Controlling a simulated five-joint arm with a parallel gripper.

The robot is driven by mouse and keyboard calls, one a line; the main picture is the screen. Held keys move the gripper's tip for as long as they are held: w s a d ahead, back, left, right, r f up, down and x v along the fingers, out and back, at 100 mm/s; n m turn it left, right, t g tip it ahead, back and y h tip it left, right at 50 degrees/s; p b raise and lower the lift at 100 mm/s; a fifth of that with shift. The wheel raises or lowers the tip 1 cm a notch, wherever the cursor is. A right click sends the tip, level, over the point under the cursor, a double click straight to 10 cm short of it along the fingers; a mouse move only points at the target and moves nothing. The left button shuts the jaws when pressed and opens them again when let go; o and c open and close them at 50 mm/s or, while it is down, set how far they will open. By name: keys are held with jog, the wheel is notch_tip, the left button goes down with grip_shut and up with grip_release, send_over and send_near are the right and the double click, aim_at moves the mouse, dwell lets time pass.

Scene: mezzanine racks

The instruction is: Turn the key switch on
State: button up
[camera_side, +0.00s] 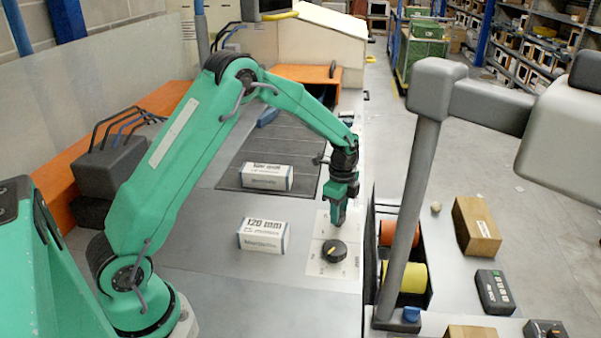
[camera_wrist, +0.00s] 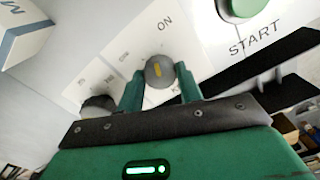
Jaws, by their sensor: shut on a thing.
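The key switch (camera_wrist: 160,71) shows in the wrist view as a round grey knob with a short yellow mark, on a pale panel. The printed word ON is just above it in the picture. The yellow mark runs nearly up and down in the picture. My gripper (camera_wrist: 158,84) has its two green fingers on either side of the knob, shut on it. In the side view my gripper (camera_side: 335,222) points down at the back part of the pale panel plate (camera_side: 318,262). It hides the switch there.
A black dial (camera_side: 333,250) with a yellow mark is just in front of my gripper. A green START button (camera_wrist: 240,8) is beyond the switch. A white 120 mm box (camera_side: 263,236) and another white box (camera_side: 267,177) stand to the left. A grey post (camera_side: 410,200) rises at right.

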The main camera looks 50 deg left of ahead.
jog(key=m, duration=0.4)
dwell(0.5)
jog(key=o, duration=1)
jog(key=shift+r, duration=0.15)
notch_tip(320, 180, up, 7)
jog(key=shift+r, duration=0.3)
